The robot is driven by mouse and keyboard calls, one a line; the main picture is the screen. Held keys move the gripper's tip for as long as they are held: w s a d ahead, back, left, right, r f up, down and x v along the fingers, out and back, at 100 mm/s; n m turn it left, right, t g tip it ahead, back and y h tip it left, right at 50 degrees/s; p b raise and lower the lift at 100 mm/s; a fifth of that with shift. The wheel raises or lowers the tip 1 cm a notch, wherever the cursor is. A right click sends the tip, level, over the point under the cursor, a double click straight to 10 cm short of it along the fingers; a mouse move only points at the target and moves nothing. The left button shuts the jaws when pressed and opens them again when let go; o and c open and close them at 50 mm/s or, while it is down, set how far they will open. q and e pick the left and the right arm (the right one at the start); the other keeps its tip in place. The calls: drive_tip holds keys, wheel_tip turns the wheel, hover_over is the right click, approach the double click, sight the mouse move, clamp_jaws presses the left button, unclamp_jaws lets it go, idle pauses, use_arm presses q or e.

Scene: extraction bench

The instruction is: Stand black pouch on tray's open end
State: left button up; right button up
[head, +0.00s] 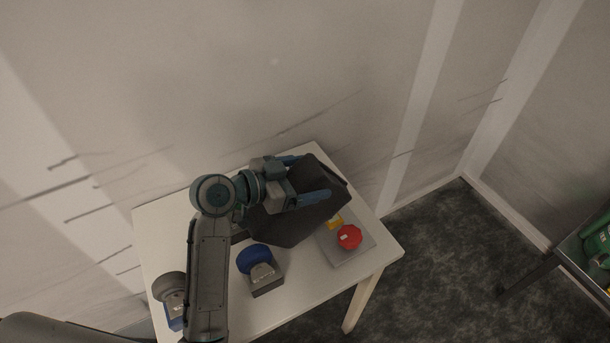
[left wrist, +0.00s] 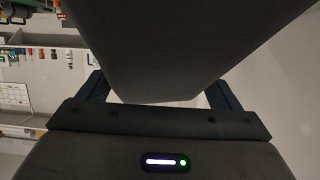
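The black pouch (head: 285,225) is a large dark angular block, held tilted above the white table in the head view. My left gripper (head: 306,178) has one finger along each side of it and is shut on it. In the left wrist view the pouch (left wrist: 180,45) fills the space between the fingers (left wrist: 158,92). A flat grey tray (head: 355,256) lies at the table's right end, with a red knobbed piece (head: 349,237) and a yellow piece (head: 335,222) on it. The pouch hides the tray's far left part. My right gripper is not in view.
A blue round-topped item on a grey block (head: 266,285) stands left of the tray. A similar grey and blue item (head: 172,297) is at the table's left edge. The white table (head: 300,312) has bare room at its front. A wall stands behind.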

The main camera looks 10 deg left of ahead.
use_arm(q)
drive_tip(key=shift+r, duration=0.15)
drive_tip(key=shift+s+a, duration=0.2)
drive_tip(key=shift+a, duration=0.05)
drive_tip(key=p+v, duration=0.1)
drive_tip(key=v, duration=0.8)
drive_tip(key=shift+p+v, duration=0.3)
drive_tip(key=shift+v, duration=0.8)
drive_tip(key=shift+s, duration=0.1)
